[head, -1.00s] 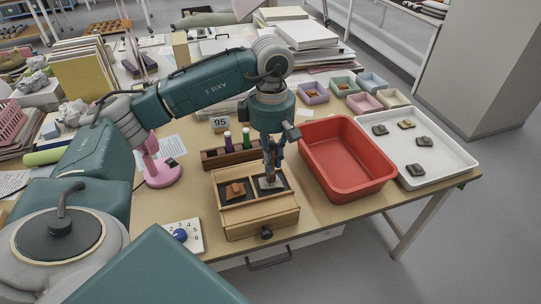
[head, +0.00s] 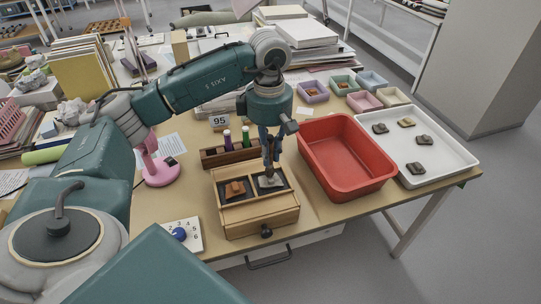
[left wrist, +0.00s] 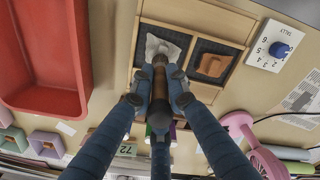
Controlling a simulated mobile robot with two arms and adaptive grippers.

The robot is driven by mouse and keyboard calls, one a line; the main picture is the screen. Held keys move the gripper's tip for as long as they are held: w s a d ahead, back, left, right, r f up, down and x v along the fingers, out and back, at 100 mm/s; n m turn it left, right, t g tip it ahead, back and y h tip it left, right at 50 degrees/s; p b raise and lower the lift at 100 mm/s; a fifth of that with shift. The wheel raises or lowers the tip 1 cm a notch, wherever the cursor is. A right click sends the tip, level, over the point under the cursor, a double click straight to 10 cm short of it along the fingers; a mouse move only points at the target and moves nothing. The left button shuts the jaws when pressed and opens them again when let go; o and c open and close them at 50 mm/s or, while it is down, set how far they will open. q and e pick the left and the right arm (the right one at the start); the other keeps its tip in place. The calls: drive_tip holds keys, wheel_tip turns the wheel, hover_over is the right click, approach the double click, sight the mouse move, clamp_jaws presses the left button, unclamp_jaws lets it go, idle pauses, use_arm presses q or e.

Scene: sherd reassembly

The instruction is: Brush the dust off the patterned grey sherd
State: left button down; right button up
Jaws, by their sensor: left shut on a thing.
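My left gripper (head: 269,163) is shut on a brown-handled brush (left wrist: 160,90) and points down over the wooden box (head: 257,222). The patterned grey sherd (head: 272,182) lies in the box's right dark-lined compartment. In the left wrist view the sherd (left wrist: 165,44) looks pale grey, and the brush end lies over its lower edge, partly hiding it. Whether bristles touch it, and its pattern or dust, I cannot tell. An orange-brown sherd (head: 235,190) lies in the left compartment. My right gripper is not in view.
A red tub (head: 345,190) stands close right of the box, with a white tray (head: 455,160) of several sherds beyond. Behind the box is a wooden rack (head: 214,160) with purple and green items. A pink stand (head: 160,176) and a numbered dial (head: 181,235) are at left.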

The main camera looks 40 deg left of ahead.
use_arm(q)
drive_tip(key=shift+s+d, duration=0.55)
drive_tip(key=shift+d, duration=0.1)
drive_tip(key=shift+w+a, duration=0.6)
drive_tip(key=shift+a, duration=0.05)
drive_tip(key=shift+s+d+r, duration=0.1)
drive_tip(key=shift+s+d, duration=0.5)
drive_tip(key=shift+d, duration=0.05)
drive_tip(key=shift+w+a, duration=0.6)
drive_tip(key=shift+a, duration=0.1)
drive_tip(key=shift+r+p, duration=1.95)
drive_tip(key=shift+r, duration=1)
